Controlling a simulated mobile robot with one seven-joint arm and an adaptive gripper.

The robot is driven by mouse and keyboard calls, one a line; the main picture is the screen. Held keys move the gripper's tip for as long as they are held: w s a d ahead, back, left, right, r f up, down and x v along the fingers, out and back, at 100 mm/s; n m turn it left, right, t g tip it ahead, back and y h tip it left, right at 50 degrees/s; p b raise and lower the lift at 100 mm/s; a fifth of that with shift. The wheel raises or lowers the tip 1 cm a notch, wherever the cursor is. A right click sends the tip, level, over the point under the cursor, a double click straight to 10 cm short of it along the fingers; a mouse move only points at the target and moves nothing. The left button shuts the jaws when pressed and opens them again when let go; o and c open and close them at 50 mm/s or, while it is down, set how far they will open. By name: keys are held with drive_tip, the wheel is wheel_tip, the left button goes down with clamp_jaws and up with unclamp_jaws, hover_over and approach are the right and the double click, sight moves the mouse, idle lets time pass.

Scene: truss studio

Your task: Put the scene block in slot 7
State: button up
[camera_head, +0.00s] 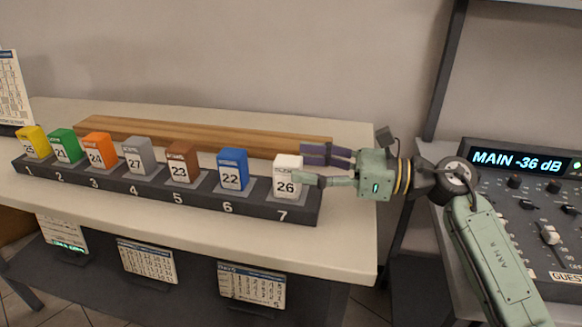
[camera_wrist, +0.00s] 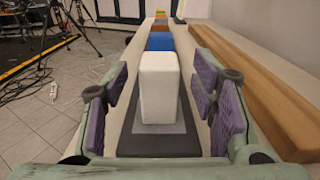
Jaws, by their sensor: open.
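A white block (camera_head: 287,177) marked 26 stands upright in slot 7, at the right end of the dark numbered rack (camera_head: 256,206). Its small heading looks like "SCENE" but is hard to read. The wrist view shows the white block (camera_wrist: 158,86) on its grey slot plate, between my finger pads. My gripper (camera_head: 312,166) is level and open at the right end of the rack. In the wrist view my gripper (camera_wrist: 162,112) has one finger on each side of the block, with visible gaps on both sides.
Yellow (camera_head: 34,142), green (camera_head: 64,146), orange (camera_head: 98,150), grey (camera_head: 138,156), brown (camera_head: 182,162) and blue (camera_head: 232,170) blocks fill slots 1 to 6. A wooden bar (camera_head: 200,139) lies behind the rack. A mixing console (camera_head: 530,210) stands at right.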

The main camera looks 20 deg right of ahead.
sight(301, 166)
drive_tip(key=shift+b+v, duration=0.35)
drive_tip(key=shift+v, duration=1.4)
drive_tip(key=shift+s, duration=0.15)
